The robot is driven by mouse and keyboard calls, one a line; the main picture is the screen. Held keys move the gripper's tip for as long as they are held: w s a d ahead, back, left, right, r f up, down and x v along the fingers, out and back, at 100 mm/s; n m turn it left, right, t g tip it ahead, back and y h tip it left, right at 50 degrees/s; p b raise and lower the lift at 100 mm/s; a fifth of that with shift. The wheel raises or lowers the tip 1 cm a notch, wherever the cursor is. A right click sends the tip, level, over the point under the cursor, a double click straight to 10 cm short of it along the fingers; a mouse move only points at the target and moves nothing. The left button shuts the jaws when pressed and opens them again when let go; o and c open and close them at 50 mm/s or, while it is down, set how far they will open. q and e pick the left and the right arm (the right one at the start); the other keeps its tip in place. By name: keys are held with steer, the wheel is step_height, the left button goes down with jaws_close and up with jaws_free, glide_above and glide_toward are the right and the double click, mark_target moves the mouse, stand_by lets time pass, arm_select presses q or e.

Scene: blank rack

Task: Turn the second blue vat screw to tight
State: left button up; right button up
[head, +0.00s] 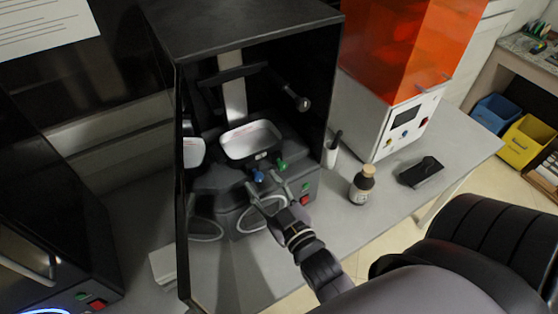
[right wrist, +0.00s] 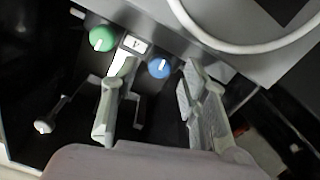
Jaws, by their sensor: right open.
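The blue vat screw (head: 258,175) is a small knob at the front of the white-rimmed vat (head: 235,152), inside the open black printer. A green screw (head: 282,165) sits to its right. In the right wrist view the blue screw (right wrist: 158,67) shows a short pale mark, and the green screw (right wrist: 102,38) is to its left. My right gripper (head: 264,187) is open just in front of the blue screw. In the right wrist view its fingers (right wrist: 158,72) stand either side of the blue screw, with visible gaps. Contact is not visible. My left gripper is not in view.
The printer's black housing (head: 240,17) encloses the vat. A small label (right wrist: 135,44) lies between the screws.

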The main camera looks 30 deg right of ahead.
steer(key=s, duration=0.9)
steer(key=shift+s+a, duration=0.3)
steer(key=shift+s, duration=0.1)
